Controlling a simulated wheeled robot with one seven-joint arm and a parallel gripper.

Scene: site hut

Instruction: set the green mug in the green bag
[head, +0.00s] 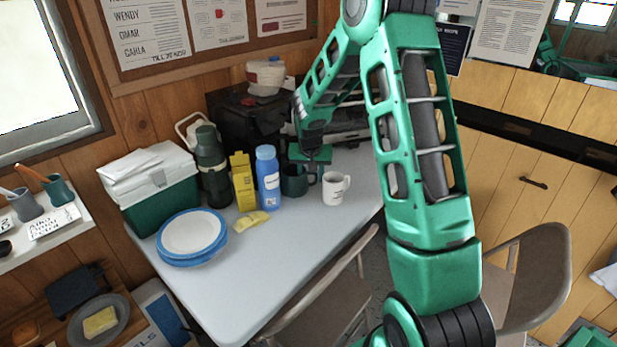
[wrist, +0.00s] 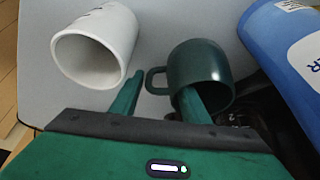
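The dark green mug (head: 297,183) stands on the light table, between a blue bottle and a white mug. It also shows in the wrist view (wrist: 205,62), with its handle toward the white mug. My gripper (wrist: 160,88) is open at the mug. One finger is on the handle's outer side, and the other overlaps the mug's mouth; I cannot tell whether it touches. In the head view my gripper (head: 312,158) is just above the mug, partly hidden by the arm. No green bag is clearly seen; a green thing (head: 590,338) is cut off at bottom right.
The white mug (head: 335,188) stands close right of the green mug; the blue bottle (head: 267,178) stands close left. A yellow carton (head: 243,182), dark flask (head: 212,170), cooler (head: 160,200) and blue-rimmed plates (head: 192,235) are farther left. The table's front is clear. Chairs stand nearby.

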